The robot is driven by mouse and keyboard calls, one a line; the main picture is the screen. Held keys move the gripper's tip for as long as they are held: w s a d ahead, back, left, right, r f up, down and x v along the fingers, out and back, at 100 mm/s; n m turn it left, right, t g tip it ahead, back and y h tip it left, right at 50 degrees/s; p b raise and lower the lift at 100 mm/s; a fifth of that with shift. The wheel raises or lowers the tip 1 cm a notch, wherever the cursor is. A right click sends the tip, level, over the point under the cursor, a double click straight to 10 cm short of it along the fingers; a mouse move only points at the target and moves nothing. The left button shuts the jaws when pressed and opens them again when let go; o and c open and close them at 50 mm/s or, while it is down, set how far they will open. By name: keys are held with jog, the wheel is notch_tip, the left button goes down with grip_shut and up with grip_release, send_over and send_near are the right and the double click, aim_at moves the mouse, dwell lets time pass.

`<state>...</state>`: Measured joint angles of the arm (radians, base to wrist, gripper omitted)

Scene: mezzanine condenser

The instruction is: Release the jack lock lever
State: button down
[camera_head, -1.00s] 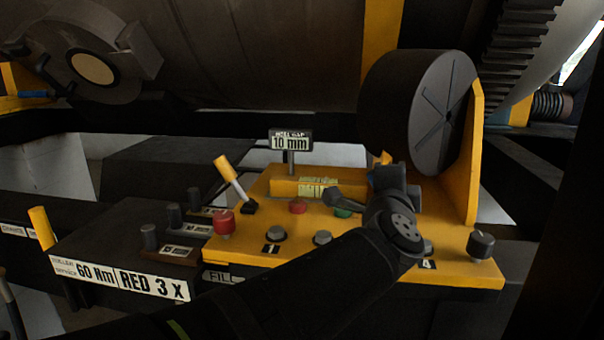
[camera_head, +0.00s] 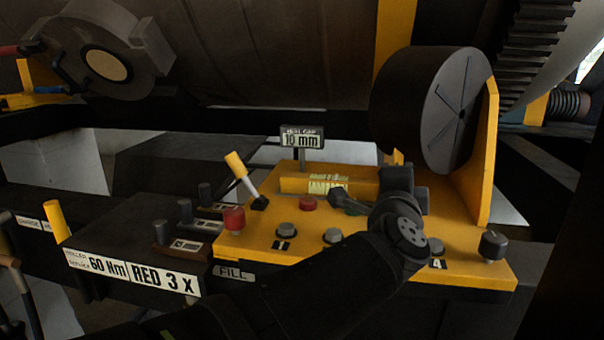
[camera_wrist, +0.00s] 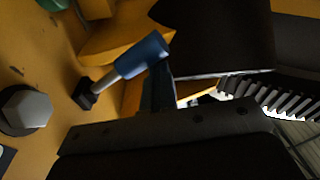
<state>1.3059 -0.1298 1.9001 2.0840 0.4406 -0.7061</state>
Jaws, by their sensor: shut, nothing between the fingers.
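A lever with a blue grip and a pale shaft (camera_wrist: 140,56) rises from a dark base on the yellow panel in the wrist view. No label on it is readable. In the head view my wrist hides it. My gripper (camera_wrist: 158,88) shows as a narrow dark finger shape right beside the blue grip, and is shut and empty. I cannot tell whether it touches the grip. In the head view the fingers are not clearly seen past my wrist. Another lever, with a yellow grip and white shaft (camera_head: 240,177), leans left on the panel's left part.
The yellow panel (camera_head: 440,275) carries a red mushroom knob (camera_head: 233,220), several grey buttons and a black knob (camera_head: 493,245). A black drum (camera_head: 425,110) and yellow upright plate (camera_head: 487,160) stand close behind my wrist. A "10 mm" sign (camera_head: 302,139) stands at the back.

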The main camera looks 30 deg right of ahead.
jog(key=v, duration=0.9)
jog(key=shift+f, duration=0.25)
jog(key=shift+s, duration=0.1)
jog(key=shift+s+d+f+m+y, duration=0.15)
jog(key=shift+d+m, duration=0.85)
jog(key=shift+d, duration=1.45)
jog(key=shift+s+d+f+m+y, duration=0.1)
jog(key=shift+d+m, duration=0.9)
jog(key=shift+d, duration=1.4)
jog(key=shift+s+d+f+m+y, duration=0.15)
jog(key=shift+d+m, duration=0.85)
jog(key=shift+d, duration=1.45)
jog(key=shift+w, duration=0.1)
jog(key=shift+a+r, duration=0.1)
